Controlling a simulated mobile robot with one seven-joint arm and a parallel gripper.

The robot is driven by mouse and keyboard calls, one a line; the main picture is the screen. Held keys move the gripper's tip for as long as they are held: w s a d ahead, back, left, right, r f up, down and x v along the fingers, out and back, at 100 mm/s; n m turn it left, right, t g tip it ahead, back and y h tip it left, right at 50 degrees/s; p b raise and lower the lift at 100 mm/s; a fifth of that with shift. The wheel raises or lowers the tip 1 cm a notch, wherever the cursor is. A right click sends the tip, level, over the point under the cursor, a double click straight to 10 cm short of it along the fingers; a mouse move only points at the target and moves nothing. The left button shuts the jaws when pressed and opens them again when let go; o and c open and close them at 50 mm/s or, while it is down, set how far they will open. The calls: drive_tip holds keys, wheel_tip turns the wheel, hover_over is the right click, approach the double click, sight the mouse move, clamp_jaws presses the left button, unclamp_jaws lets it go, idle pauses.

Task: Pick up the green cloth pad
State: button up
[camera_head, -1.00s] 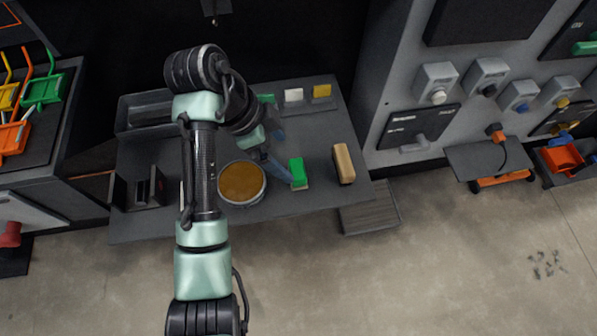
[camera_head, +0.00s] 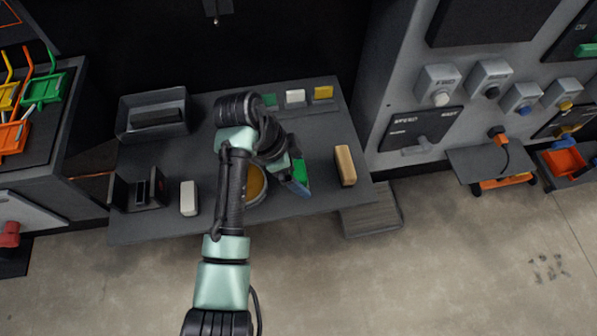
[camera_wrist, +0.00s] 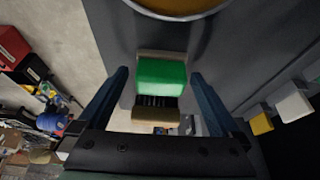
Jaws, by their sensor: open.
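The green cloth pad (camera_head: 301,170) lies on the dark table, right of the round pan, partly hidden by my gripper in the head view. In the wrist view the green pad (camera_wrist: 161,78) shows between my two blue fingers, with a pale edge along its upper side. My gripper (camera_wrist: 159,74) is open, with space between the pad and each finger; no contact shows. In the head view my gripper (camera_head: 298,188) is at the pad, and its height above the table is hard to tell.
The round pan with amber contents (camera_head: 256,186) is close left of the pad. A tan block (camera_head: 345,165) stands to the right. A white block (camera_head: 188,198) and a dark holder (camera_head: 138,190) are at the left. Small green, white (camera_head: 295,96) and yellow (camera_head: 322,92) blocks line the back.

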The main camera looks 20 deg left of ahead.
sight(298, 170)
drive_tip(key=c, duration=1.3)
wheel_tip(298, 170, up, 10)
drive_tip(key=shift+r, duration=0.1)
drive_tip(key=o, duration=0.8)
drive_tip(key=c, duration=0.6)
